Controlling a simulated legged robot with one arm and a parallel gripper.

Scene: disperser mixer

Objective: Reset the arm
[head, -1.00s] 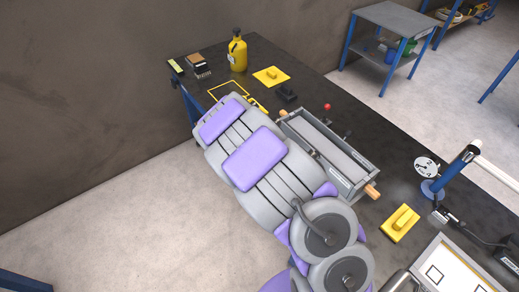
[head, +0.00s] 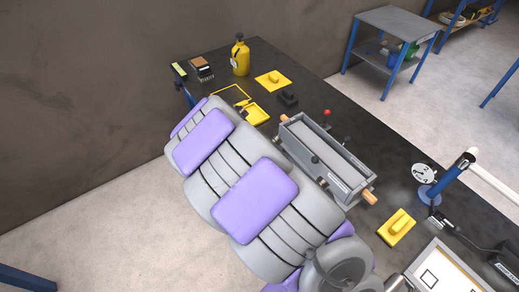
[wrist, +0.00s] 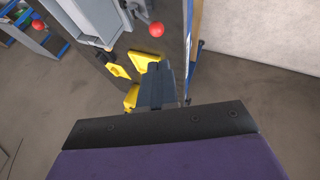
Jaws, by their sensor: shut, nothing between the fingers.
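My arm fills the lower middle of the head view as grey and purple links, running toward the table's left edge. My gripper is hidden behind these links there. In the wrist view my gripper (wrist: 158,88) shows as dark fingers close together, shut and empty. Yellow parts lie beyond the fingers, and a red ball knob (wrist: 156,29) is just above them in the picture. No contact with any of these can be made out.
The dark table (head: 372,150) carries a grey trough machine (head: 325,155), a yellow bottle (head: 240,58), a yellow block on a plate (head: 397,226), and a dial gauge (head: 424,173). A wall stands at the left. Open floor (head: 90,228) lies left of my arm.

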